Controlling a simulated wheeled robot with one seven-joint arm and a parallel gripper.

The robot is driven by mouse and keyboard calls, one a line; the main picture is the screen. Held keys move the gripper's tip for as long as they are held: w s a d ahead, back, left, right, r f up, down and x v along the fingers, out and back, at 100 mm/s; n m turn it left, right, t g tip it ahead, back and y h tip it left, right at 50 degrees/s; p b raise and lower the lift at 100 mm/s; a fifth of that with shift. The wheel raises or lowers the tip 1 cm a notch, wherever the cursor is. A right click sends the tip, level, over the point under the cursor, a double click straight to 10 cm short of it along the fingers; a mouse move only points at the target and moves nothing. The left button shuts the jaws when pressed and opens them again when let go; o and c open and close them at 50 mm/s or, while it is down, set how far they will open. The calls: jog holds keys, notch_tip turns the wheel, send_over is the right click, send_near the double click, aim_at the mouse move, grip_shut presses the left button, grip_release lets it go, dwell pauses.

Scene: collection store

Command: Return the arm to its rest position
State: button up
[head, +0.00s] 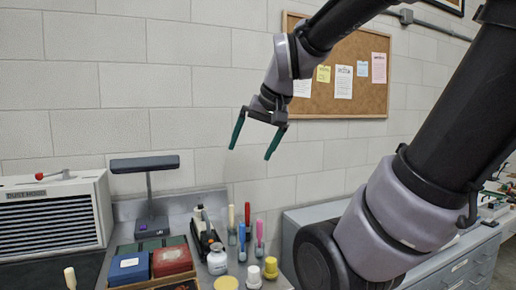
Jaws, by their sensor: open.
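My gripper (257,138) hangs in the air at the upper middle of the head view, above the workbench (168,206). Its two green-tipped fingers point down and stand apart, with nothing between them. My arm comes in from the right side and bends over at the top of the view. The gripper appears clear of the wall and the bench items.
A dust hood (50,222) stands at the left, beside a grey lamp (146,165). Blue (128,268) and red (172,261) boxes, several brushes and small jars crowd the bench below. A corkboard (368,95) hangs behind. A grey cabinet (312,215) stands right.

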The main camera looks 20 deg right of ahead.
jog(key=s, duration=0.3)
jog(key=shift+s+y, duration=0.3)
jog(key=shift+s, duration=0.05)
dwell(1.7)
